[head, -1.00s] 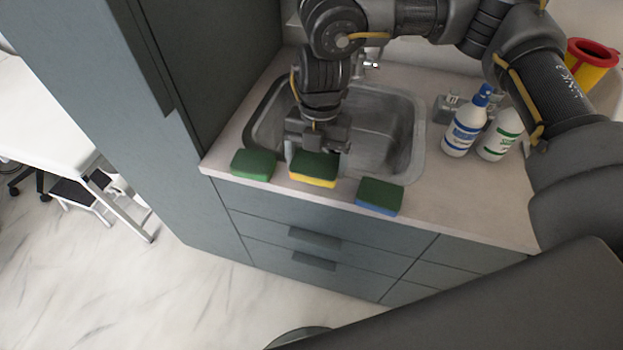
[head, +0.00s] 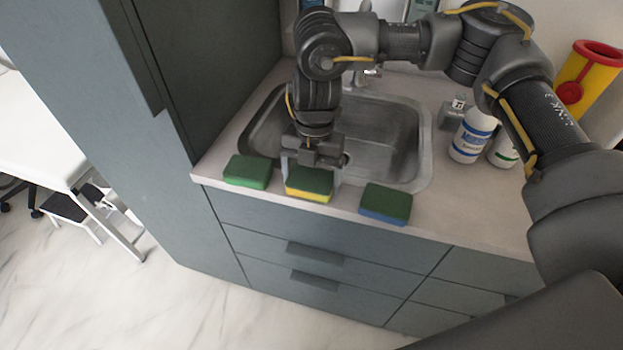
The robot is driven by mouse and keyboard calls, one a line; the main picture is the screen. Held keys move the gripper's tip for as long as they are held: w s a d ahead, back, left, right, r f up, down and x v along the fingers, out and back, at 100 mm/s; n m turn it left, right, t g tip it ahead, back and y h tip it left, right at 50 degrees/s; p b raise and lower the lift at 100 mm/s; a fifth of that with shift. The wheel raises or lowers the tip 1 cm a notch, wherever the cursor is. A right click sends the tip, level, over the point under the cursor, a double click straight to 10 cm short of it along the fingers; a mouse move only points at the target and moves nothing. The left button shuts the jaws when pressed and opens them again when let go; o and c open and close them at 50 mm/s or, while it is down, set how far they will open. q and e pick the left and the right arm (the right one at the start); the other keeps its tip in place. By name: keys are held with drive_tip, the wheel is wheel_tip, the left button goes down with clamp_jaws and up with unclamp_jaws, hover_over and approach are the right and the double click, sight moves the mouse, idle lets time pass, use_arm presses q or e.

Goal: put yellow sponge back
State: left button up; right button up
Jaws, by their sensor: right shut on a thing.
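The yellow sponge (head: 309,194), yellow below with a dark green top, is at the counter's front edge, between two other sponges. My right gripper (head: 311,172) reaches down over the front rim of the sink and is shut on the yellow sponge, with a finger on either side of it. Whether the sponge touches the counter is hard to tell. A green sponge (head: 247,172) lies to its left and a blue sponge with a green top (head: 386,204) lies to its right, both apart from it. My left gripper is not in view.
The metal sink (head: 392,140) lies behind the sponges. White bottles (head: 471,137) and a yellow and red container (head: 586,78) stand at the right. A tall grey cabinet (head: 215,75) borders the counter on the left. Drawers (head: 320,265) are below.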

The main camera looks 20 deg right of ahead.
sight(314, 170)
drive_tip(key=shift+f, duration=0.1)
drive_tip(key=o, duration=0.7)
drive_tip(key=shift+c, duration=0.2)
drive_tip(key=shift+o, duration=1.1)
drive_tip(key=shift+r, duration=0.3)
wheel_tip(314, 170, up, 12)
drive_tip(key=w, duration=0.1)
drive_tip(key=shift+w+d+f, duration=0.2)
drive_tip(key=shift+w+d, duration=0.05)
drive_tip(key=shift+d, duration=0.2)
